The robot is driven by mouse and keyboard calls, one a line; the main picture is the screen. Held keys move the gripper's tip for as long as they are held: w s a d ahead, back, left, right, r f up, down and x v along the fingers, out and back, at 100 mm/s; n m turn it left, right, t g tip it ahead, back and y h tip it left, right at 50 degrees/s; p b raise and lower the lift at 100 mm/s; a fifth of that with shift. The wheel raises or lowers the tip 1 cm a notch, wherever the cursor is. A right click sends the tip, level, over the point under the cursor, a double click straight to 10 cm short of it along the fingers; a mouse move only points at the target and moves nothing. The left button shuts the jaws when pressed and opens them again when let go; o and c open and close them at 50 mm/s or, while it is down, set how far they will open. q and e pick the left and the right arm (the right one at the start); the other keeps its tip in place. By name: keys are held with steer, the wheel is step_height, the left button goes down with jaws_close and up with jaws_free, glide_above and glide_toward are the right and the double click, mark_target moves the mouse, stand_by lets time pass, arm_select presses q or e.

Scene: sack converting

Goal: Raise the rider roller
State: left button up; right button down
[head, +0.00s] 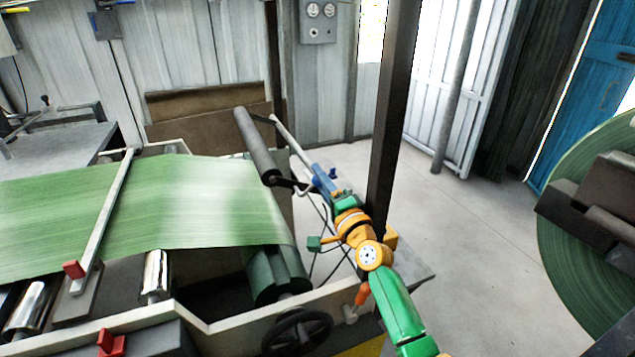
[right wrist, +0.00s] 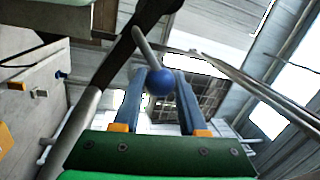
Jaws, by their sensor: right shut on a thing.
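The rider roller (head: 256,147) is a dark grey cylinder at the right end of the green web (head: 190,190). It overlaps the web's edge in the head view, and I cannot tell whether it touches anything below. A dark arm (head: 288,183) runs from its near end toward my right gripper (head: 322,178). In the right wrist view, my right gripper (right wrist: 160,83) is shut on a blue ball knob (right wrist: 160,82), one finger on each side. A light rod (right wrist: 146,50) runs from the knob to a dark arm (right wrist: 150,14). My left gripper is out of view.
A dark post (head: 392,110) stands just beyond my right arm. A black handwheel (head: 297,332) sits on the machine's near side, below the arm. A large green roll (head: 585,225) is at the right. The grey floor (head: 480,240) between is clear.

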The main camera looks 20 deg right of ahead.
steer(key=shift+d+r, duration=0.15)
steer(key=shift+r, duration=0.25)
steer(key=c, duration=0.7)
jaws_free()
steer(key=shift+o, duration=1.2)
steer(key=shift+f, duration=0.1)
steer(key=shift+w+f, duration=0.1)
steer(key=s+f, duration=0.1)
steer(key=s, duration=0.6)
steer(key=shift+d+f, duration=0.2)
steer(key=shift+d, duration=0.05)
